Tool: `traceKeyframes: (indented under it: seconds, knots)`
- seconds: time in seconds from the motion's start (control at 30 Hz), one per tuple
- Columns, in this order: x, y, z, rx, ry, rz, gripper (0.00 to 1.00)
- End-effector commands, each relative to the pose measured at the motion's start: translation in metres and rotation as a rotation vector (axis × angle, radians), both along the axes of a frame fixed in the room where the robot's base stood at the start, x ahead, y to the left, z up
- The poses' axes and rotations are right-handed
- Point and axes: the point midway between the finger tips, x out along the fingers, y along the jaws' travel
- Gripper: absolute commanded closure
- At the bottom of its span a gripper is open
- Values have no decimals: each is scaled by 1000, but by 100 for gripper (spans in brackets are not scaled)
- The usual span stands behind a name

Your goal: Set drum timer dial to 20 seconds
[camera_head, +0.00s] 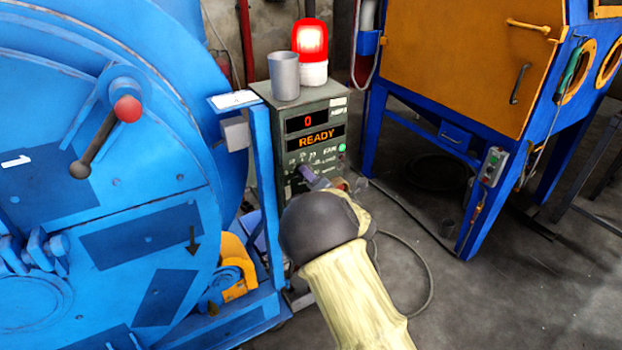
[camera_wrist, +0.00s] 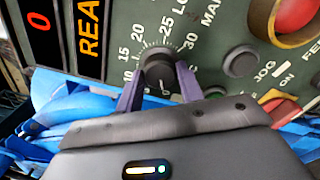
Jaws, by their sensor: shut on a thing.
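The drum timer dial (camera_wrist: 159,72) is a small dark round knob on the grey-green control panel. In the wrist view, a printed scale around it shows 10, 15, 20, 25 and 30. My gripper (camera_wrist: 160,76) has its two purple fingers on either side of the knob, shut on it. I cannot tell clearly which number the knob's mark points to. In the head view, my gripper (camera_head: 310,173) reaches the lower front of the control box (camera_head: 265,112) and hides the dial. The box's displays read 0 and READY (camera_head: 317,137).
In the wrist view, a grey button (camera_wrist: 241,62) and a large red button (camera_wrist: 298,12) sit beside the dial. A grey cup (camera_head: 284,78) and lit red beacon (camera_head: 310,45) stand on the box. The blue drum (camera_head: 110,170) is left; an orange-and-blue cabinet (camera_head: 460,50) is right.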

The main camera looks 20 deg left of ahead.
Motion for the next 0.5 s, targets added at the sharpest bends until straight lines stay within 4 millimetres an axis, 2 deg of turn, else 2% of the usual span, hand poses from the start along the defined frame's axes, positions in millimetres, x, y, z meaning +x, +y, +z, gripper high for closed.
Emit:
traceKeyframes:
  seconds: [0.5]
  knots:
    - [1, -2, -1, 219, 257, -3, 86]
